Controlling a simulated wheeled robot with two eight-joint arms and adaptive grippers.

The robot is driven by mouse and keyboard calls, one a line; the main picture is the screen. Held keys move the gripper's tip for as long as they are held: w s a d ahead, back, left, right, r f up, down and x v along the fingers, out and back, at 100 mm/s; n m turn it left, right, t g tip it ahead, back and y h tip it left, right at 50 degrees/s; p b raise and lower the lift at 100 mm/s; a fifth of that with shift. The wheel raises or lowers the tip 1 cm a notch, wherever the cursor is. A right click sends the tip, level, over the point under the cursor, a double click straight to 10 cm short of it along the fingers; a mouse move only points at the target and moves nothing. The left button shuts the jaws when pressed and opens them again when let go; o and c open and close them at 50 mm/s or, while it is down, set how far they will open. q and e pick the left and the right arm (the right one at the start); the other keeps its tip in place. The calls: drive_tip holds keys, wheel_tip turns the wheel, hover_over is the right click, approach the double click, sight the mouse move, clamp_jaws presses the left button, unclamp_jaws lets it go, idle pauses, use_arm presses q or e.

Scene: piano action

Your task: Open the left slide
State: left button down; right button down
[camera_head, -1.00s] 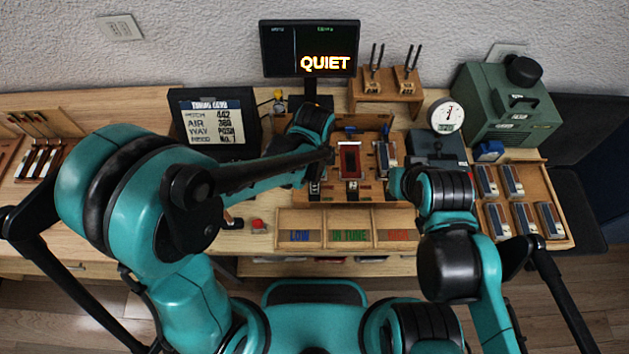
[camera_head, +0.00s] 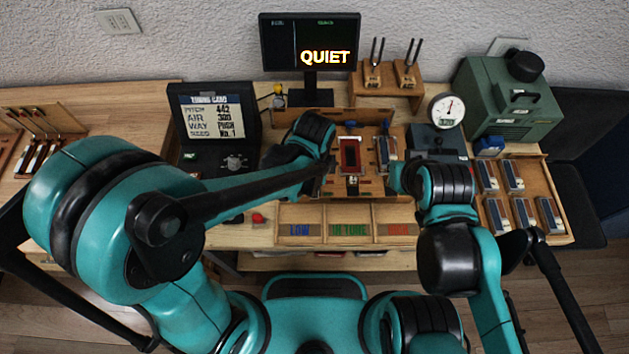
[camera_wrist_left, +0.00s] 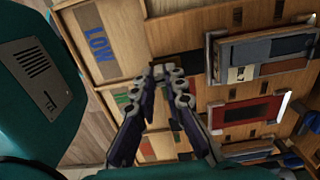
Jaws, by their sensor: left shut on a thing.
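The wooden bench unit (camera_head: 366,122) stands mid-table, with a red-framed piece (camera_head: 350,156) in its middle; the red frame also shows in the left wrist view (camera_wrist_left: 248,112). A grey and blue block (camera_head: 386,155) sits on its right. My left gripper (camera_wrist_left: 166,78) is shut at the unit's front edge, between the labelled bins and the unit. It is closed on a small part, taken to be the left slide, which the fingertips hide. In the head view my left forearm covers this spot. My right wrist is beside the unit's right side; its fingertips are hidden.
Bins marked LOW (camera_head: 299,229), IN TUNE (camera_head: 348,229) and a third lie in front of the unit. A monitor (camera_head: 310,55) reads QUIET. A dial gauge (camera_head: 446,110), a green case (camera_head: 510,95) and a tray of several blocks (camera_head: 568,225) stand right.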

use_arm(q)
drive_tip(key=c, duration=1.8)
unclamp_jaws()
drive_tip(key=shift+s, duration=0.25)
drive_tip(key=shift+c, duration=0.2)
wheel_tip(320, 180, up, 12)
drive_tip(key=s+a+n+t+b, duration=0.1)
drive_tip(key=a+n+t, duration=0.6)
drive_tip(key=a+n, duration=1)
drive_tip(key=shift+s+a+f+n+b, duration=0.3)
drive_tip(key=shift+a+n+b, duration=0.15)
drive_tip(key=shift+b, duration=0.25)
